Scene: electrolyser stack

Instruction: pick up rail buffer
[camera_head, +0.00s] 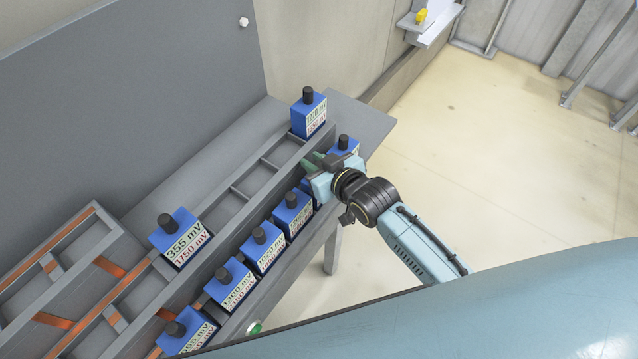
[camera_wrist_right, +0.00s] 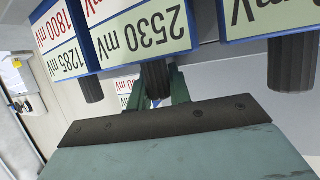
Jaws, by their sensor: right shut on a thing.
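The rail buffer is not marked by name; the likely things are blue blocks with black knobs and mV displays. My right gripper (camera_head: 316,172) is over the front row of the rack and is shut on the black knob (camera_wrist_right: 156,82) of one block (camera_wrist_right: 133,36), which reads 2530 mV in the right wrist view. In that view the green fingers (camera_wrist_right: 156,92) stand on both sides of the knob. In the head view the gripper mostly hides this block (camera_head: 307,188); I cannot tell whether it is lifted. My left gripper is not in view.
Similar blocks stand close on either side: one to the front left (camera_head: 292,216) and one behind the gripper (camera_head: 349,146). Two more stand in the back row, reading 355 mV (camera_head: 180,238) and 1200 mV (camera_head: 309,117). Between these two, the back rail (camera_head: 225,205) has empty slots.

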